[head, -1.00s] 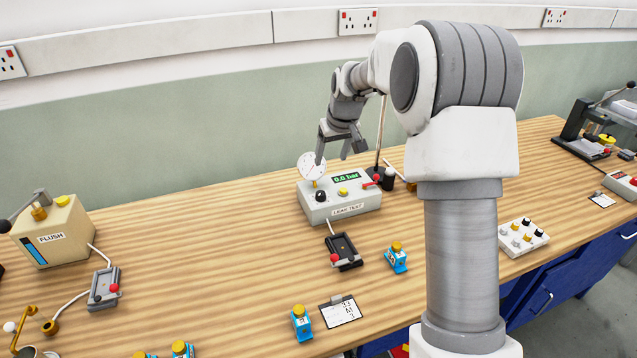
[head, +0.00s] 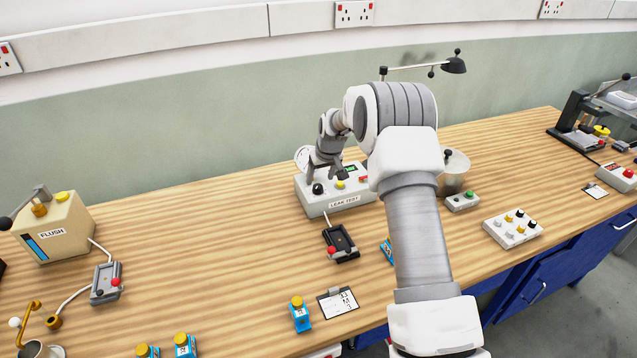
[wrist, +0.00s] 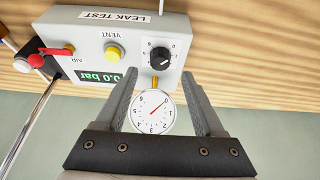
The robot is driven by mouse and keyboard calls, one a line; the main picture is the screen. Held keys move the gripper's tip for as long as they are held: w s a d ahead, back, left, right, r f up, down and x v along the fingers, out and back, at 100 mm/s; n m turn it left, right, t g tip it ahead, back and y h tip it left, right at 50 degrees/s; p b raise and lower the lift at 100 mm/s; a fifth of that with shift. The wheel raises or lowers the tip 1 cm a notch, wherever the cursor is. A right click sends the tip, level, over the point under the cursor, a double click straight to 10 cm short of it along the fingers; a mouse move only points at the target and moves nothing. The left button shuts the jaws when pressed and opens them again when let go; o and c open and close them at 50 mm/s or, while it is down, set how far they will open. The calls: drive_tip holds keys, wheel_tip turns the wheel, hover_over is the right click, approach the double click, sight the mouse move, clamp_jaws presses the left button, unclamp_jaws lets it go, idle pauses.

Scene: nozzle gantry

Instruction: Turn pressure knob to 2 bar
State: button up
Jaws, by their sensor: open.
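The leak test box (head: 335,202) stands on the wooden bench under my arm. Its black pressure knob (head: 318,188) is on the top left of the box. In the wrist view the knob (wrist: 159,58) has a white pointer mark and a printed scale around it. The green display (wrist: 98,77) reads 0.0 bar. The round white gauge (wrist: 153,111) shows between my fingers, its red needle near the low end. My gripper (head: 326,180) is open; in the wrist view its fingers (wrist: 165,82) end just short of the knob, not touching it.
The yellow VENT button (wrist: 114,52) and red AIR lever (wrist: 36,61) sit beside the knob on the box. A black fixture (head: 340,243) lies in front of the box. A FLUSH unit (head: 52,230) stands at the left.

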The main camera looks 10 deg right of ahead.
sight(318, 186)
drive_tip(key=shift+x, duration=2.4)
clamp_jaws()
